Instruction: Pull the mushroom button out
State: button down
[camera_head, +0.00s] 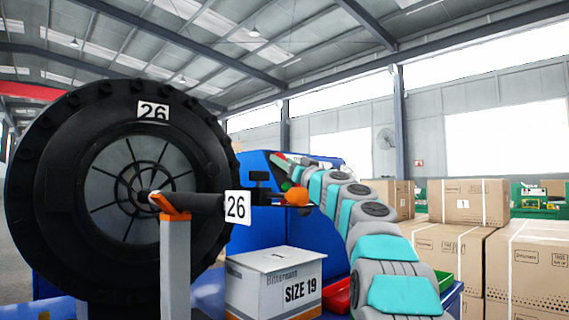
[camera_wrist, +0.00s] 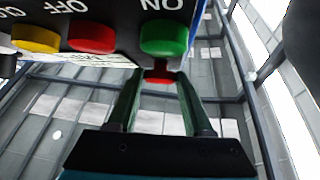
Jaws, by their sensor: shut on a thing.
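In the wrist view, the red mushroom button (camera_wrist: 159,76) sits under the edge of a control panel, just below the green ON button. My gripper (camera_wrist: 158,84) has its two dark green fingers on either side of the red button, with the tips closed on it. The button's stem shows only in part, so how far it stands out is hard to tell. In the head view, my grey and teal arm reaches to the blue machine (camera_head: 290,228), and the button and fingertips cannot be made out there.
The panel also carries a green ON button (camera_wrist: 164,37), a red OFF button (camera_wrist: 92,38) and a yellow button (camera_wrist: 35,40), close to my fingers. In the head view, a large black wheel (camera_head: 55,215), a SIZE 19 box (camera_head: 262,290) and stacked cartons (camera_head: 455,245) stand around the machine.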

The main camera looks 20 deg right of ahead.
jog(key=shift+a+b, duration=0.1)
jog(key=shift+b, duration=0.3)
jog(key=shift+s, duration=0.15)
jog(key=shift+s+d+r+b, duration=0.25)
jog(key=shift+r+b, duration=0.05)
jog(key=shift+b, duration=0.45)
jog(key=shift+c, duration=1.4)
grip_release()
jog(key=shift+s, duration=0.1)
jog(key=b+v, duration=0.4)
jog(key=v, duration=0.3)
jog(key=shift+s+d, duration=0.15)
jog(key=shift+s, duration=0.2)
